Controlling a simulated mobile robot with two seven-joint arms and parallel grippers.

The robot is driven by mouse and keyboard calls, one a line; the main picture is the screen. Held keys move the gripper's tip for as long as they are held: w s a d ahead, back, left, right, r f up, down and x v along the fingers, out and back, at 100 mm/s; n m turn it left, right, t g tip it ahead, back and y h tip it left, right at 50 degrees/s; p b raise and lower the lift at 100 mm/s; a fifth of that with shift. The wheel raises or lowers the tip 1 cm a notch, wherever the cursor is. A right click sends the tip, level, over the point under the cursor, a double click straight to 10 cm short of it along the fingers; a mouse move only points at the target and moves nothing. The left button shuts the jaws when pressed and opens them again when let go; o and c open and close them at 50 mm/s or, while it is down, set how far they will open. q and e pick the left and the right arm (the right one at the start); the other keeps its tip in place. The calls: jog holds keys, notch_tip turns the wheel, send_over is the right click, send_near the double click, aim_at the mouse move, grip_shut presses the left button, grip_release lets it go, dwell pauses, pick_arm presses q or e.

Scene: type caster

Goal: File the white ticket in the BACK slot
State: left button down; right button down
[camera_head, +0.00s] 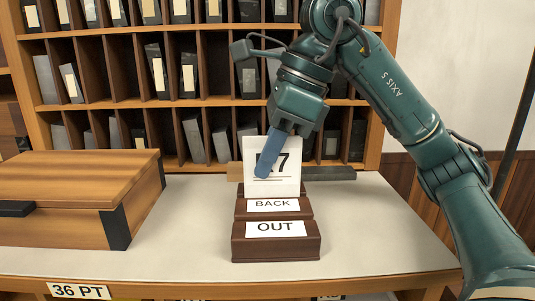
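The white ticket (286,170) stands upright over the stepped brown rack (276,252), with dark print ending in a 7 partly covered by a finger. My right gripper (266,160) comes down from above and is shut on the ticket, with one blue finger across its front face. The ticket's lower edge shows just above and behind the BACK label (272,204); I cannot tell whether it is inside a slot. The OUT label (276,228) is on the rack's front step. My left gripper is not in view.
A wooden case (75,185) with dark corners sits on the left of the grey counter (180,235). Behind is a wooden pigeonhole shelf (120,104) with dark and grey blocks. A dark bar (330,173) lies behind the rack. The counter right of the rack is clear.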

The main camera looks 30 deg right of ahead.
pick_arm(q)
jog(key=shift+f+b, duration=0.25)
jog(key=shift+b, duration=0.15)
pick_arm(e)
jog(key=shift+f, duration=0.55)
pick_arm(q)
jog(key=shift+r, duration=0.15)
pick_arm(e)
jog(key=shift+r, duration=0.15)
